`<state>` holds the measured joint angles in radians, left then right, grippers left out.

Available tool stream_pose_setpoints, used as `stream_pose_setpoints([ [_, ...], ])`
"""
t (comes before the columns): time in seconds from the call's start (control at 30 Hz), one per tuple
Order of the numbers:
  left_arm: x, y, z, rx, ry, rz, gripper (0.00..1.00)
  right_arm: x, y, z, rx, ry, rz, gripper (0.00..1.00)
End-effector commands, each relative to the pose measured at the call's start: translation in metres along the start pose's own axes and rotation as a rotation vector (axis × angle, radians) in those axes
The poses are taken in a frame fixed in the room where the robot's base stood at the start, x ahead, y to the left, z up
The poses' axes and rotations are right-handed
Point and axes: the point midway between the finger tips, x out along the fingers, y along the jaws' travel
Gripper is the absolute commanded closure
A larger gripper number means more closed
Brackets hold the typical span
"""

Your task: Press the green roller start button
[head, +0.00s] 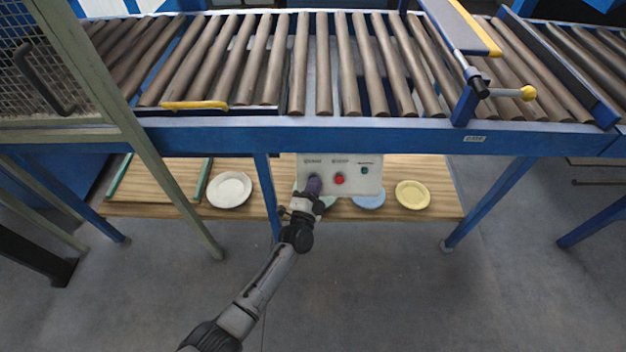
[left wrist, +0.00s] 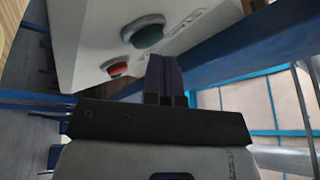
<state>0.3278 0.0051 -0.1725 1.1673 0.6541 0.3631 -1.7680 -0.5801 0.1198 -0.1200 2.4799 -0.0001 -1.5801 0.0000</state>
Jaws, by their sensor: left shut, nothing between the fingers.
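A white control box (head: 352,190) hangs under the front of the blue conveyor frame. A red button (head: 339,179) sits mid-panel, and a small green control (head: 364,171) is at its right. My left gripper (head: 313,186) is shut and empty in front of the panel's left part, hiding what is behind it. In the left wrist view, a large green button (left wrist: 142,30) lies just beyond and left of my shut fingertips (left wrist: 164,66), with the red button (left wrist: 115,68) farther left. I cannot tell whether the fingertips touch the panel. My right gripper is out of view.
The roller conveyor (head: 250,60) runs above the box on blue legs. A wooden shelf (head: 150,208) below carries a white plate (head: 229,190), a blue plate (head: 369,198) and a yellow plate (head: 412,195). A mesh door (head: 40,75) stands at left. The front floor is clear.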

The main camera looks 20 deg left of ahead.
Motion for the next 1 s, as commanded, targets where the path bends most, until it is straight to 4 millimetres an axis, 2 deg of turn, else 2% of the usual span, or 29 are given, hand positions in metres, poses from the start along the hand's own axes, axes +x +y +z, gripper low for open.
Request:
stream_pose_setpoints([
  [1.0,0.0053,0.0043,0.0041,0.0,0.0,0.0,1.0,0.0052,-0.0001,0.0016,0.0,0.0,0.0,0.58],
])
